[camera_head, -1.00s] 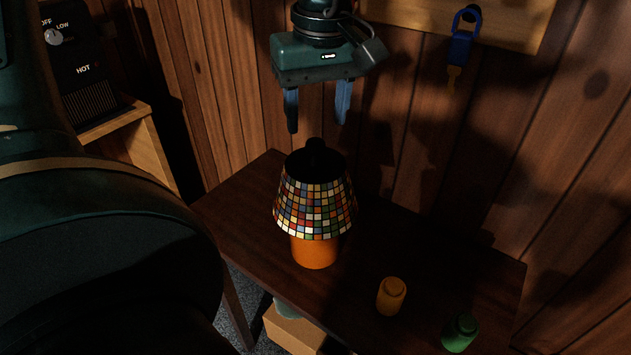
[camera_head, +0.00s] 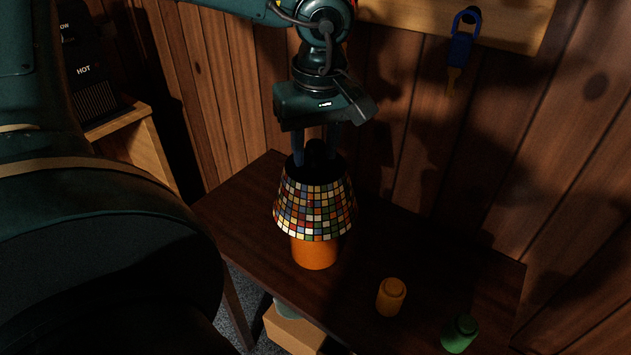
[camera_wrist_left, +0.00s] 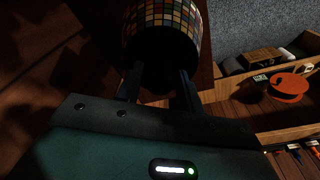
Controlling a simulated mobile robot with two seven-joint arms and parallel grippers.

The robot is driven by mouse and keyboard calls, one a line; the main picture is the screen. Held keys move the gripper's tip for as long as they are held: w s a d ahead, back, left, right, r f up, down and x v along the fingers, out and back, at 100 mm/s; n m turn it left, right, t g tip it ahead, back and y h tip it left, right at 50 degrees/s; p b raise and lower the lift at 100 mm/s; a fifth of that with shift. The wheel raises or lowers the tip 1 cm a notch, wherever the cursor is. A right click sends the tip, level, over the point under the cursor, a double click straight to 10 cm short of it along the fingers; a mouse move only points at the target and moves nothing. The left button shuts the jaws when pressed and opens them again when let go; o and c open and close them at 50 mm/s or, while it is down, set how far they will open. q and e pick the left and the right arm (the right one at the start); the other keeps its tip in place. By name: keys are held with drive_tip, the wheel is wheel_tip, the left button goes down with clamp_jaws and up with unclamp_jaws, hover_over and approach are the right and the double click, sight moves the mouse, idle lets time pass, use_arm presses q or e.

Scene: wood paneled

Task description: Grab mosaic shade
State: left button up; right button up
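The mosaic shade (camera_head: 315,210), covered in small coloured tiles with a dark top and knob, sits on an orange base (camera_head: 314,252) on the dark wooden table. It also shows in the left wrist view (camera_wrist_left: 160,18), at the top. My left gripper (camera_head: 317,160) points down at the top of the shade, with its two fingers apart, one on each side of the knob. In the left wrist view the fingers (camera_wrist_left: 158,88) reach to the dark top of the shade. Whether they touch the knob is too dark to tell. My right gripper is not in view.
A yellow jar (camera_head: 391,297) and a green jar (camera_head: 460,333) stand on the table (camera_head: 240,205) to the front right. A wood-panelled wall is close behind. A blue key-like item (camera_head: 461,50) hangs on it. A cardboard box (camera_head: 293,330) is below the table.

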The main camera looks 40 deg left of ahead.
use_arm(q)
clamp_jaws()
drive_tip(key=shift+r, duration=0.1)
idle(0.3)
